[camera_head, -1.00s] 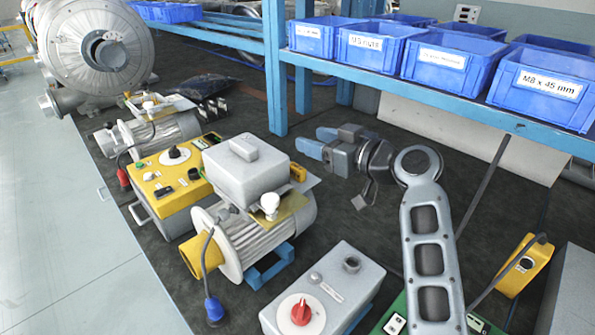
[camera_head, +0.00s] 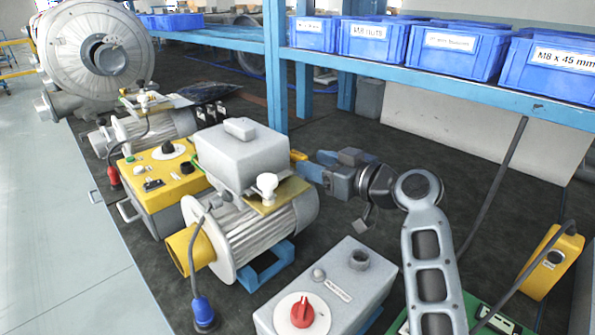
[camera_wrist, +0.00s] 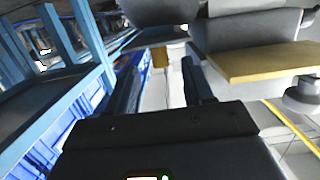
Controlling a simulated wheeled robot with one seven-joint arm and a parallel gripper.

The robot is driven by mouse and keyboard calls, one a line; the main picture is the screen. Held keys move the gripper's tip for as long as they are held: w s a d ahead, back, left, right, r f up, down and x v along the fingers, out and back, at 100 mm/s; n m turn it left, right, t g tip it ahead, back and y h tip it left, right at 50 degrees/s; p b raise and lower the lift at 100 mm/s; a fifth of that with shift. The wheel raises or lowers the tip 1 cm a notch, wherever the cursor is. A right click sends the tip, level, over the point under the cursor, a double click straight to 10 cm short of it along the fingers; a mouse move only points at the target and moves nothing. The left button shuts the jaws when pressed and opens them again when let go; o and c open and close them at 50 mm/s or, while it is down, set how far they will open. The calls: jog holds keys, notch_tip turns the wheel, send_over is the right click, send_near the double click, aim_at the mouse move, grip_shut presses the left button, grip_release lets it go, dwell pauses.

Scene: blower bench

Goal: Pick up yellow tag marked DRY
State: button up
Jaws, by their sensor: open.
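No lettering reading DRY is legible in any view, so I cannot pick out the tag for sure. A small yellow piece (camera_head: 298,155) shows at the right edge of the grey box on the motor, close to my fingertips. A larger yellow plate (camera_head: 280,196) lies under the white knob on the motor; a yellow plate (camera_wrist: 265,61) also shows at the upper right in the wrist view. My gripper (camera_head: 312,166) is open and empty just right of the motor's grey box.
The motor (camera_head: 260,235) with its grey terminal box (camera_head: 242,152) stands left of my gripper. A grey switch box (camera_head: 335,285) with a red knob is in front. A blue shelf (camera_head: 430,82) with blue bins is behind.

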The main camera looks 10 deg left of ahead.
aim_at(303, 156)
jog(key=x, duration=0.2)
jog(key=p+x, duration=0.1)
jog(key=x, duration=0.3)
jog(key=shift+w+a+r, duration=0.1)
jog(key=shift+a+r, duration=0.15)
jog(key=shift+r, duration=0.05)
jog(key=shift+w+a+f+p, duration=0.15)
jog(key=shift+w+a+p, duration=0.15)
jog(key=shift+w+a, duration=0.15)
grip_shut()
